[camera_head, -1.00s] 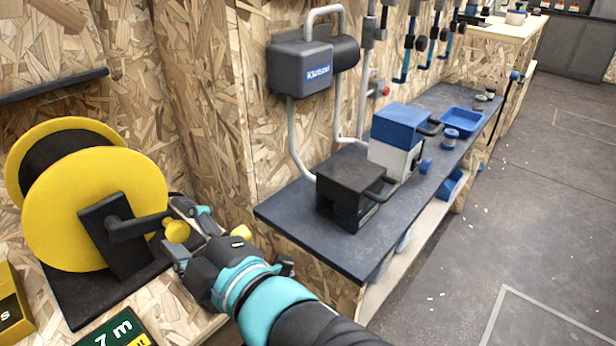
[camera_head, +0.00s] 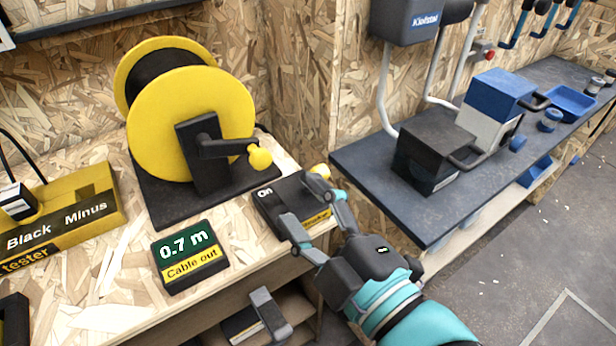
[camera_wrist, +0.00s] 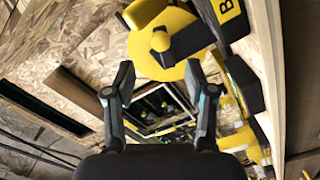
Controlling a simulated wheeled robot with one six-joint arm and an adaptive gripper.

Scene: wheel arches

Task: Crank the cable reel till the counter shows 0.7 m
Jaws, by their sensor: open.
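The yellow cable reel (camera_head: 160,130) stands on a black base on the wooden bench. Its dark crank arm points right and ends in a yellow knob (camera_head: 260,157). The counter (camera_head: 187,256) in front of the reel reads 0.7 m above the words Cable out. My gripper (camera_head: 318,217) is open and empty, to the right of and nearer than the knob, apart from it. In the wrist view, the open fingers (camera_wrist: 160,98) show with the knob (camera_wrist: 160,41) beyond them and nothing between the tips.
A black box (camera_head: 268,205) marked On, its label partly hidden, lies behind my fingers. A yellow tester (camera_head: 65,215) stands at the left. A dark bench (camera_head: 375,165) with a black box and a blue-and-white box is at the right.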

